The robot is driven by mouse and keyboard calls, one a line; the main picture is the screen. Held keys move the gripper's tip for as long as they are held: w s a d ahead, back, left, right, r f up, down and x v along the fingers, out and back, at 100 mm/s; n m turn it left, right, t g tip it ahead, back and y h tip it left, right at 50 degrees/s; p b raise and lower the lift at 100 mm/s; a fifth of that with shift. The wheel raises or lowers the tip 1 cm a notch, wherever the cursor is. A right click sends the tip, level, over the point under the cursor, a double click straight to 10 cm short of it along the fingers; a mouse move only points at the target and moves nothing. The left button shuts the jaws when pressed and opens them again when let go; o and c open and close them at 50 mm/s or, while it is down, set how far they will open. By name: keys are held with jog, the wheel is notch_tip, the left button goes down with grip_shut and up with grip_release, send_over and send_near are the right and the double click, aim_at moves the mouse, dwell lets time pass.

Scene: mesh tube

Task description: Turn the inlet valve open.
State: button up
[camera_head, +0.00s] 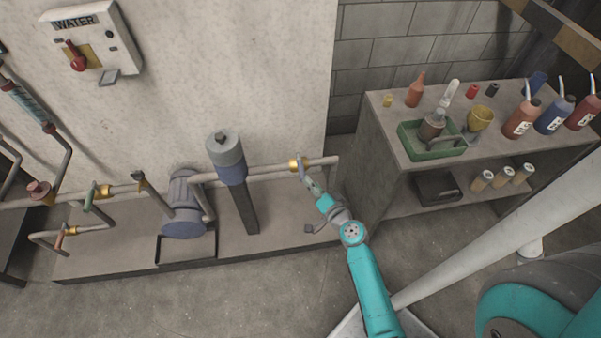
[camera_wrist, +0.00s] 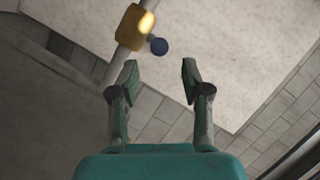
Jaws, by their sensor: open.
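A brass valve (camera_head: 298,165) sits on the pale pipe at the right end of the pipe run, with a blue-grey handle at its front. In the wrist view the brass valve body (camera_wrist: 133,28) is at the top, and the blue rounded handle end (camera_wrist: 158,46) shows to its right. My gripper (camera_head: 308,181) is just below and right of this valve in the head view. In the wrist view my gripper (camera_wrist: 160,74) is open and empty, with the handle end beyond and between the fingertips, apart from both. No label naming the inlet valve is readable.
A pump (camera_head: 183,205), a grey-blue cylinder (camera_head: 227,160) and another brass valve with a green handle (camera_head: 90,197) stand left along the pipe. A workbench (camera_head: 385,135) with bottles and a green tray (camera_head: 418,152) is at right. A WATER box (camera_head: 95,45) hangs on the wall.

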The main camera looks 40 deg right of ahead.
aim_at(302, 172)
jog(key=x, duration=0.8)
jog(key=shift+s, duration=0.1)
jog(key=shift+c, duration=0.2)
grip_shut()
